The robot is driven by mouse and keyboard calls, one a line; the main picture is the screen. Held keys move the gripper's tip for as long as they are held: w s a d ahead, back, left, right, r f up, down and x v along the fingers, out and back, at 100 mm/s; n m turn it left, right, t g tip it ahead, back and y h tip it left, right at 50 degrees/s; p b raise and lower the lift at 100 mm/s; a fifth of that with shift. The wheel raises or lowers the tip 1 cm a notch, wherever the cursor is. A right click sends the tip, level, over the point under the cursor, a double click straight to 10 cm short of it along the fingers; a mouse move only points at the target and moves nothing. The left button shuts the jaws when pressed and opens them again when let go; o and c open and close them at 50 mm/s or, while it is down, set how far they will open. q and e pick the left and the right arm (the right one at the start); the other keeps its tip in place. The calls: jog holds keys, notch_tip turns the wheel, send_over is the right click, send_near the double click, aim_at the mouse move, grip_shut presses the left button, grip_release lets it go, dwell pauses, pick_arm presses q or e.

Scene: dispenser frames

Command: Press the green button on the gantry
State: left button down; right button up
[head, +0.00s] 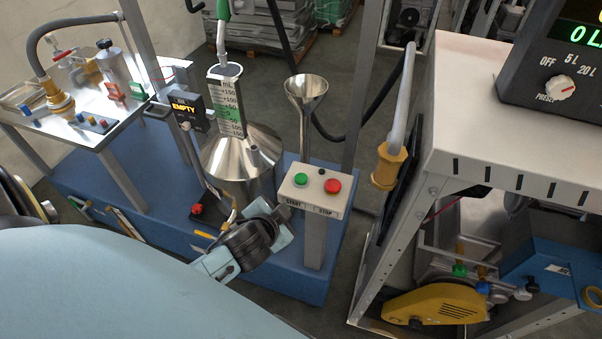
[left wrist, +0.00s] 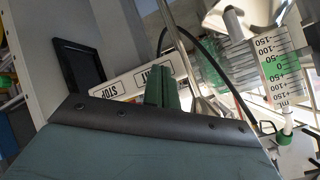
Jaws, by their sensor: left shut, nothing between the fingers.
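The green button (head: 301,179) sits above the START label on a pale control box (head: 316,196) on a post, left of the red button (head: 332,186). My left gripper (head: 283,213) is just below and left of the box in the head view. Its shut, empty fingers (left wrist: 166,88) show in the left wrist view in front of the box's label face (left wrist: 133,82), overlapping the START label. The STOP label is readable upside down there. The green button cannot be made out in that view, and contact cannot be told. My right gripper is not in view.
A steel measuring can (head: 240,165) with a graduated neck stands left of the box on the blue platform (head: 300,278). A funnel (head: 306,88) rises behind the box. A white-topped cabinet (head: 470,110) stands right, with a brass-ended nozzle (head: 388,166) at its side.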

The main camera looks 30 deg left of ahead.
pick_arm(q)
jog(key=w+d+r+m+t+h, duration=0.1)
jog(key=w+r+m+t+h, duration=0.2)
jog(key=r, duration=0.4)
jog(key=w+d+r+m+t, duration=0.1)
jog(key=w+r+m+t, duration=0.25)
jog(key=w+r, duration=0.2)
jog(key=d+r+m+g+h, duration=0.3)
jog(key=d+r+m+h, duration=0.4)
jog(key=m+h, duration=0.6)
jog(key=a+f+m+g+y, duration=0.4)
jog(key=a+m+g+y, duration=0.2)
jog(key=a+m+y, duration=0.2)
jog(key=shift+a+f+m+p, duration=0.25)
jog(key=shift+a+m+p, duration=0.15)
jog(key=shift+a+m, duration=0.65)
jog(key=shift+w+a+f+g, duration=0.1)
jog(key=shift+a+g, duration=0.05)
jog(key=shift+g, duration=0.1)
jog(key=b, duration=0.6)
send_over(297, 179)
notch_tip(297, 179, down, 8)
jog(key=shift+r, duration=0.25)
jog(key=shift+f+b, duration=0.3)
jog(key=shift+f, duration=0.3)
